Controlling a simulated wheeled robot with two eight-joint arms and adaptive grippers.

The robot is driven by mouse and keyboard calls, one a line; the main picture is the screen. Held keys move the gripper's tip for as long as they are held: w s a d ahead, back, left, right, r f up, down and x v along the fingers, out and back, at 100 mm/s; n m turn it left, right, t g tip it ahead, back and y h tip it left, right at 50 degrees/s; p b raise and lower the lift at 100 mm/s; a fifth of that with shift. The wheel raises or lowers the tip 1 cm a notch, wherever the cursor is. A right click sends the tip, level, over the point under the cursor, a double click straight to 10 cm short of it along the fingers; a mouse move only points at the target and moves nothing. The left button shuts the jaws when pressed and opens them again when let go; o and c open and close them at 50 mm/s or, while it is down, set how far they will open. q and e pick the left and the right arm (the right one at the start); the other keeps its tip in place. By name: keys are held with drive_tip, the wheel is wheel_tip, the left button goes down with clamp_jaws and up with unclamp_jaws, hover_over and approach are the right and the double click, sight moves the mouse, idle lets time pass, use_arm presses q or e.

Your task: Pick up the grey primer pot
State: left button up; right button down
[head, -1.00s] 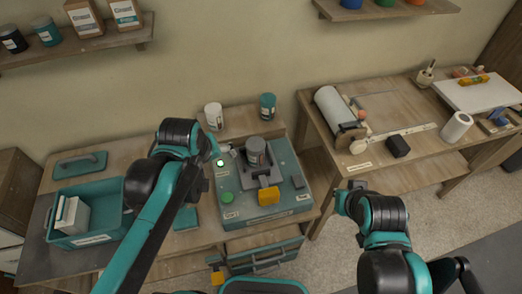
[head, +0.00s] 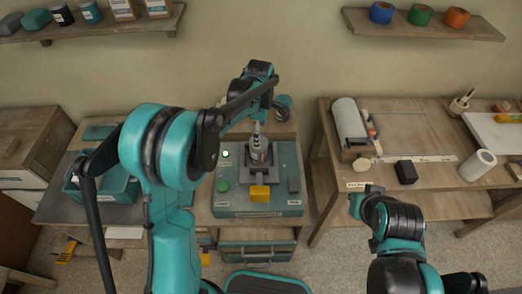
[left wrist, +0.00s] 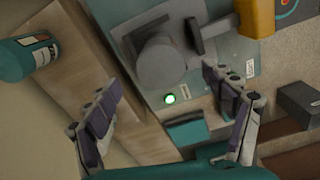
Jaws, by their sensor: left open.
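The grey primer pot (head: 262,158) stands upright on the dark plate of a teal machine (head: 230,206). In the head view my left gripper (head: 257,132) is right above it and partly covers it. In the left wrist view the grey pot (left wrist: 168,62) lies ahead, between the lines of the two spread fingers. My left gripper (left wrist: 160,80) is open and empty, and I see no contact with the pot. My right arm shows at the lower right of the head view, but its gripper cannot be made out.
A teal pot (left wrist: 28,57) stands on the ledge behind the machine. A teal bin (head: 118,188) is at left. A second bench (head: 430,130) with a paper roll stands at right.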

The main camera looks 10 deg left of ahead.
use_arm(q)
wheel_tip(320, 180, down, 2)
drive_tip(key=shift+a+f+b, duration=0.1)
drive_tip(key=shift+a+b, duration=0.05)
drive_tip(key=shift+b, duration=0.15)
wheel_tip(320, 180, down, 5)
drive_tip(key=shift+a+f+b, duration=0.1)
drive_tip(key=shift+a+b, duration=0.05)
drive_tip(key=shift+b, duration=0.75)
drive_tip(key=shift+c, duration=1.1)
drive_tip(key=c, duration=1.4)
